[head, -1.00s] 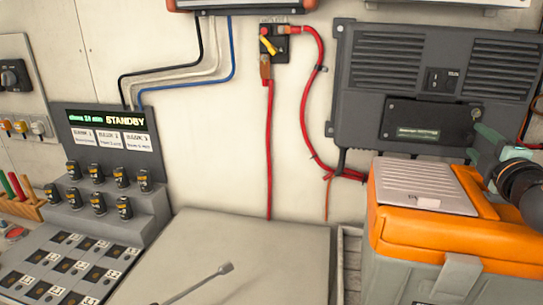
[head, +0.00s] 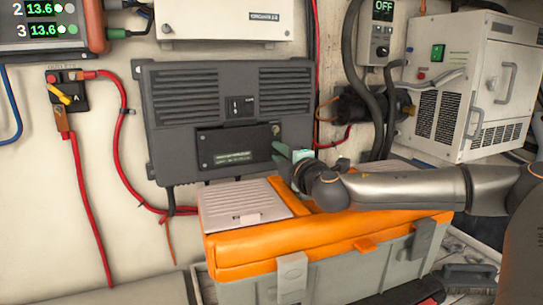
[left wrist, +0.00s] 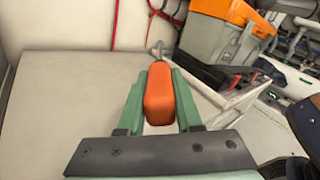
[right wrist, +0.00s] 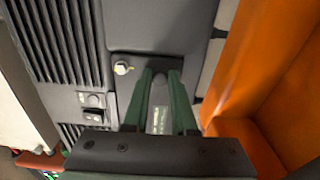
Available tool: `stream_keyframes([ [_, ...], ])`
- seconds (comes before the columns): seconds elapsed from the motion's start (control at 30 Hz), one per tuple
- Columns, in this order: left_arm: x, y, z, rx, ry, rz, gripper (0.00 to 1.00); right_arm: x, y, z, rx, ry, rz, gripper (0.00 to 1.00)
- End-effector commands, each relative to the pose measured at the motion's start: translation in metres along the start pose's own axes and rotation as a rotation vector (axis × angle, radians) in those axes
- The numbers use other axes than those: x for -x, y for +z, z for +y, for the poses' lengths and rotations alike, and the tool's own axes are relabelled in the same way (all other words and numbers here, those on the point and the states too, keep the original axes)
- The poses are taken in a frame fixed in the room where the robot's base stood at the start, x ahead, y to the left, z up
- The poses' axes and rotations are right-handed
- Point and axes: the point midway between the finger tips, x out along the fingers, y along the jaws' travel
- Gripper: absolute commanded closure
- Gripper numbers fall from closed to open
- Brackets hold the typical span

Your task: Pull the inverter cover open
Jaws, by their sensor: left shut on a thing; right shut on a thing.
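The inverter is a dark grey vented box (head: 165,115) on the wall. Its cover (head: 230,139) is a black panel with a label, low on the front, and looks flush with the box. My right gripper (head: 283,152) is at the cover's right end. In the right wrist view its fingers (right wrist: 160,78) are shut at a small dark part at the cover's edge, beside a bolt (right wrist: 122,68); the grip itself is partly hidden. My left gripper (left wrist: 158,75) is shut on the orange handle (left wrist: 158,95) of a metal-shafted tool. It is outside the head view.
An orange-lidded grey case (head: 240,255) stands directly below the inverter, close under my right arm. Red cables (head: 85,190) run down the wall at left. A white unit (head: 480,90) is at right. A pale flat surface (left wrist: 70,110) lies under the left gripper.

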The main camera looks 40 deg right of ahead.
Motion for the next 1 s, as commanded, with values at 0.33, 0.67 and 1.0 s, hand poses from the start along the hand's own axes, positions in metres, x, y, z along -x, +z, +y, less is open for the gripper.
stream_keyframes([
  [0.33, -0.0001, 0.0007, -0.0003, -0.001, -0.001, -0.002, 1.0, 0.0, 0.0001, 0.0, 0.0, 0.0, 0.0, 1.0],
  [0.67, -0.0001, 0.0007, -0.0003, -0.001, -0.001, -0.002, 1.0, 0.0, 0.0002, 0.0, 0.0, 0.0, 0.0, 1.0],
  [1.0, -0.0001, 0.0007, -0.0003, -0.001, -0.001, -0.002, 1.0, 0.0, 0.0002, -0.0001, 0.0, 0.0, 0.0, 1.0],
])
